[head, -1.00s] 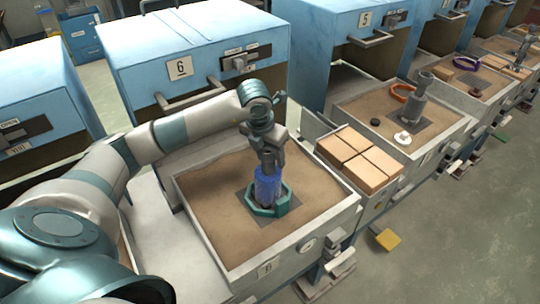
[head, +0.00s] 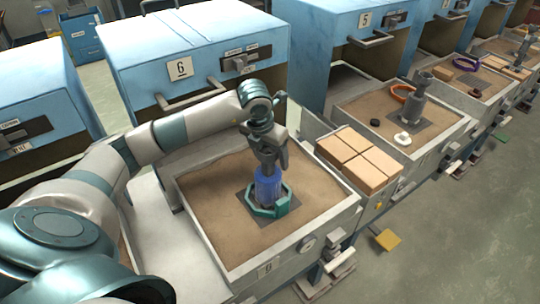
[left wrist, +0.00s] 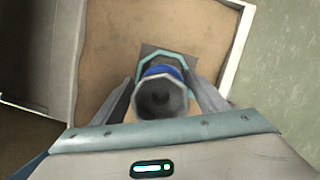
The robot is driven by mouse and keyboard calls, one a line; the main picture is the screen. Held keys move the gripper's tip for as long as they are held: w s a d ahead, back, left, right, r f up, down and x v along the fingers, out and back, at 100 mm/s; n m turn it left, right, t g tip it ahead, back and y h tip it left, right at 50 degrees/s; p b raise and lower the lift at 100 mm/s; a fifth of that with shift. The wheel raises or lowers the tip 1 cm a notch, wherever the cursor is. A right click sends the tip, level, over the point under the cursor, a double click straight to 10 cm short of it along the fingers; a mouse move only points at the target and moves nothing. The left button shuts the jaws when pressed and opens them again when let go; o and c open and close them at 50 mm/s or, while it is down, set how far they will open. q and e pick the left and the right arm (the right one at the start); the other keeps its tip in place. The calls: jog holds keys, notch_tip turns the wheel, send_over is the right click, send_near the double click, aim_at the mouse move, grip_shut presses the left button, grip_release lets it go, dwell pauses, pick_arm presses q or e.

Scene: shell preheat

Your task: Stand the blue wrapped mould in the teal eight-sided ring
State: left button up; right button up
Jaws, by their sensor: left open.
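The blue wrapped mould (head: 268,187) stands upright inside the teal eight-sided ring (head: 284,206). The ring lies on a dark square plate (head: 295,218) in the sand tray of station 6. My left gripper (head: 268,165) is right above the mould, open, with its fingers on either side of the mould's grey top. In the left wrist view, the mould's round grey top (left wrist: 161,97) sits between the open fingers, with a blue band (left wrist: 163,71) and the teal ring (left wrist: 150,63) behind it. Whether the fingers touch the mould cannot be told. My right gripper is not in view.
The sand tray (head: 205,240) has a raised pale rim. Tan bricks (head: 362,160) stand to its right. Blue oven 6 (head: 190,50) is behind it. Station 5's tray (head: 445,135) holds a grey mould (head: 412,103) and an orange ring (head: 403,92).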

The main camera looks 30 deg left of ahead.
pick_arm(q)
jog(key=shift+b+v, duration=0.3)
jog(key=shift+v, duration=0.65)
jog(key=v, duration=0.3)
jog(key=shift+r+b, duration=0.2)
jog(key=shift+b, duration=0.15)
jog(key=b+v, duration=0.1)
jog(key=v, duration=0.4)
jog(key=shift+r, duration=0.2)
jog(key=shift+s+r, duration=0.1)
jog(key=shift+r, duration=0.3)
jog(key=shift+s+r, duration=0.1)
jog(key=shift+r, duration=0.2)
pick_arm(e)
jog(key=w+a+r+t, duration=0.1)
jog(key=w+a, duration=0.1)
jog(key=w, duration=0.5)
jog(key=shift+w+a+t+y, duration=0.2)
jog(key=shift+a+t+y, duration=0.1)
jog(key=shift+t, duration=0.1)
pick_arm(q)
jog(key=shift+s, duration=0.1)
